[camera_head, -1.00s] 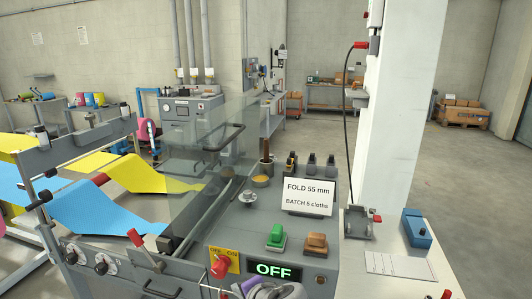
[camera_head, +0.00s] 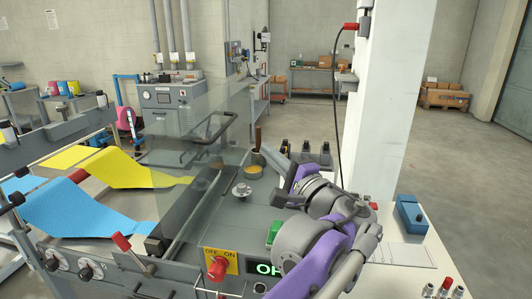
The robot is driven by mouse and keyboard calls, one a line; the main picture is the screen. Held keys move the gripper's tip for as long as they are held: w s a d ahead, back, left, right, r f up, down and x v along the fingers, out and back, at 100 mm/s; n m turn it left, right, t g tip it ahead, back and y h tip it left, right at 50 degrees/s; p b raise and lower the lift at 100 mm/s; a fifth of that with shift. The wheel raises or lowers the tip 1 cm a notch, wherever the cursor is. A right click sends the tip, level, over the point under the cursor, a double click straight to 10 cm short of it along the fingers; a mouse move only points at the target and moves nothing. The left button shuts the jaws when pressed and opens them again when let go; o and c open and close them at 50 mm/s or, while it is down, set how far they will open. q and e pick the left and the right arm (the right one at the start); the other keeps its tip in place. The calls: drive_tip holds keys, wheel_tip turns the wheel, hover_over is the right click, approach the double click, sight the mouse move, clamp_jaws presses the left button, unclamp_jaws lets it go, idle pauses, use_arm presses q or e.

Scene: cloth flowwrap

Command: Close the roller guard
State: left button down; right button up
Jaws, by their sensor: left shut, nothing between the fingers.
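The roller guard (camera_head: 193,125) is a clear panel standing raised and tilted over the machine. The cloth machine's grey deck (camera_head: 215,215) lies below and right of the panel. The fingertips are small and partly hidden by the arm.
A red rotary switch (camera_head: 217,268) on a yellow plate and a green button (camera_head: 273,232) sit at the deck's front. A cup of brown-yellow stuff (camera_head: 255,170) and a metal knob (camera_head: 241,189) stand near the gripper.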

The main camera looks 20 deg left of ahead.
use_arm(q)
drive_tip(key=w+a+r+p, duration=0.1)
drive_tip(key=w+a+r, duration=0.1)
drive_tip(key=a, duration=0.7)
drive_tip(key=shift+w+a, duration=0.25)
drive_tip(key=shift+w, duration=0.1)
